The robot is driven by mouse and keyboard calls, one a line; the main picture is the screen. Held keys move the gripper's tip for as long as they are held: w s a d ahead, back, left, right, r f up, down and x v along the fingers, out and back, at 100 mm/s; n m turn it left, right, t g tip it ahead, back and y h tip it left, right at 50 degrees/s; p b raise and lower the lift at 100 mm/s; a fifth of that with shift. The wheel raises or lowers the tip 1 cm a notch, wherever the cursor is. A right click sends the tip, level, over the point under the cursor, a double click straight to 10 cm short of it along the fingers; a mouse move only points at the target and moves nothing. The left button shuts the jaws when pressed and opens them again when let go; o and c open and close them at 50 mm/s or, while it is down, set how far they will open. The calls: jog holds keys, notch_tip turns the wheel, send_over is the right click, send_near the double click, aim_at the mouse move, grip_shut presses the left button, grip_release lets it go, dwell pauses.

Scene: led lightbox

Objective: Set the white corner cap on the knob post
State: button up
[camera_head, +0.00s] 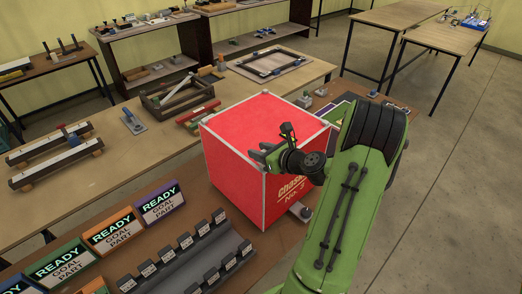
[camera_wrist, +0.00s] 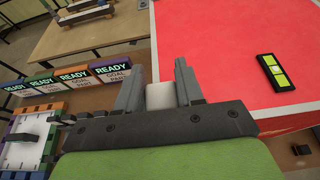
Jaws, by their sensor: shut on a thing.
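In the wrist view my gripper (camera_wrist: 160,90) is shut on the white corner cap (camera_wrist: 160,97), a small white block between the two grey fingers. The cap cannot be made out in the head view. I cannot tell for sure which part is the knob post; a small grey piece with a dark knob (camera_head: 305,212) stands at the box's lower front right corner.
A black and yellow level-like piece (camera_wrist: 275,72) lies on the red top. READY goal part signs (camera_head: 160,202) and a grey rack of small tagged blocks (camera_head: 190,255) stand at the front left. A wooden bench (camera_head: 110,160) with tools is behind the box. Open floor lies right.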

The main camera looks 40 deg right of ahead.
jog(key=shift+f+b, duration=0.6)
jog(key=shift+f, duration=0.5)
jog(key=o, duration=1.2)
jog(key=shift+c, duration=0.2)
jog(key=p+v, duration=0.2)
jog(key=v, duration=0.6)
